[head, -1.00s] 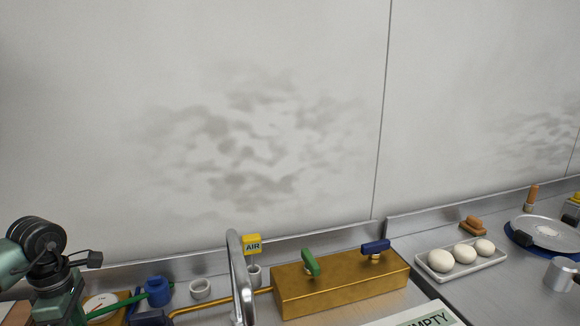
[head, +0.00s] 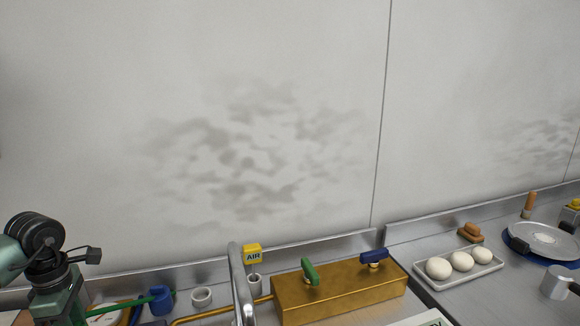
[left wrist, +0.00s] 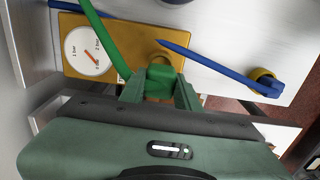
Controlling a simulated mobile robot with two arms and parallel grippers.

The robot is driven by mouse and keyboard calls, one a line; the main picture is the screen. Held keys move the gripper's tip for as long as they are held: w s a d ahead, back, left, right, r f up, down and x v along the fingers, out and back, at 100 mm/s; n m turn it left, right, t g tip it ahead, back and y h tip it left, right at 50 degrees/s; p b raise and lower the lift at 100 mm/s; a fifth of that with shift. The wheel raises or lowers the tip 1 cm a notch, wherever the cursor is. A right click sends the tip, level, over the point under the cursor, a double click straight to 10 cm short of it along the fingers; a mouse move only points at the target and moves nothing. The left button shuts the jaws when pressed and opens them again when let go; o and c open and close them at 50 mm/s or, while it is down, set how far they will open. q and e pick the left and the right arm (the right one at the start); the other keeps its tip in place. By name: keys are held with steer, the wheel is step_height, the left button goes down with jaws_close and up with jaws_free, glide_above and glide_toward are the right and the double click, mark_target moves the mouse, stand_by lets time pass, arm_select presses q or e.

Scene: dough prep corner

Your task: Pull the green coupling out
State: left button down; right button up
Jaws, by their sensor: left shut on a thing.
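In the left wrist view my left gripper (left wrist: 159,91) is shut on the green coupling (left wrist: 160,75). A green hose (left wrist: 105,42) runs from the coupling up to the left. The coupling is at the lower edge of the brass-coloured panel (left wrist: 125,28), which carries a round white gauge (left wrist: 88,51). I cannot tell whether the coupling is still seated, as the gripper covers its end. In the head view my left arm is at the lower left, its gripper below the frame, and the green hose (head: 135,303) shows beside it. My right gripper is not in view.
A blue coupling with its hose (left wrist: 262,84) is at the right in the wrist view. In the head view a brass box (head: 335,298) bears a green handle (head: 310,272) and a blue handle (head: 374,256). A curved metal tap (head: 241,285) stands left of it, before a yellow AIR sign (head: 252,254).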

arm_select(q)
steer(key=shift+r+p, duration=0.55)
steer(key=shift+r, duration=0.35)
